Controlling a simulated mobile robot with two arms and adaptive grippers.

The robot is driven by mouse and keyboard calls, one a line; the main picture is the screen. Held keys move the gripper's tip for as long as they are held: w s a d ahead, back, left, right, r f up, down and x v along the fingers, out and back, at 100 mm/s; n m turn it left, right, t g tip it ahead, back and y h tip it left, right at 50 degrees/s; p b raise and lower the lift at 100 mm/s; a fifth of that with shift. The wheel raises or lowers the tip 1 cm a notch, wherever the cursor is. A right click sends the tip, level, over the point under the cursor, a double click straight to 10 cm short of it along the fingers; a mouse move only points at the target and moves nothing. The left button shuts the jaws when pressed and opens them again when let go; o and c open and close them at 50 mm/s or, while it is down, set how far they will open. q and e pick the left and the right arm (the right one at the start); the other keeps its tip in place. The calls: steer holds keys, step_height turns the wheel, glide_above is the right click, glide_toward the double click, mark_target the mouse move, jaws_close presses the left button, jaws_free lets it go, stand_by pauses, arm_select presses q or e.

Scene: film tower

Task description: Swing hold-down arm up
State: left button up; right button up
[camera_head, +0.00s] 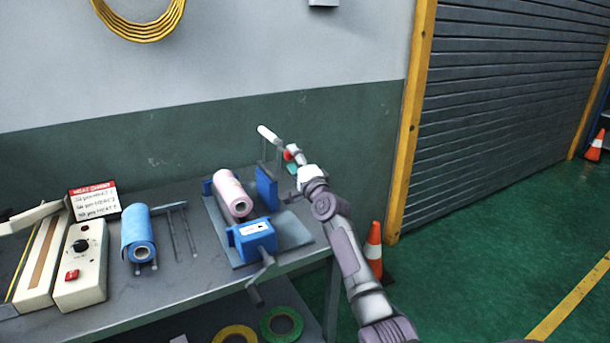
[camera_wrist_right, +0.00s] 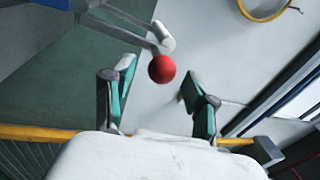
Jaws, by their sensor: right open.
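The hold-down arm is a grey frame with a white roller (camera_head: 268,135) at its upper end; in the head view it stands up above the blue right-hand block (camera_head: 267,188) of the film machine. A red ball knob (camera_wrist_right: 161,69) on the arm shows clearly in the wrist view, with the white roller end (camera_wrist_right: 166,36) close by. My right gripper (camera_wrist_right: 157,95) is open, its teal fingers on either side of the knob and not closed on it. In the head view my right gripper (camera_head: 292,158) partly hides the knob. My left gripper is not in view.
A pink film roll (camera_head: 232,194) and a blue box with a crank (camera_head: 256,238) sit on the machine's base. A blue roll (camera_head: 138,234), a heat sealer (camera_head: 80,268) and a sign (camera_head: 94,201) stand left on the table. An orange cone (camera_head: 374,245) stands on the floor.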

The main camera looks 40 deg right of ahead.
steer(key=v, duration=0.9)
steer(key=shift+s, duration=0.4)
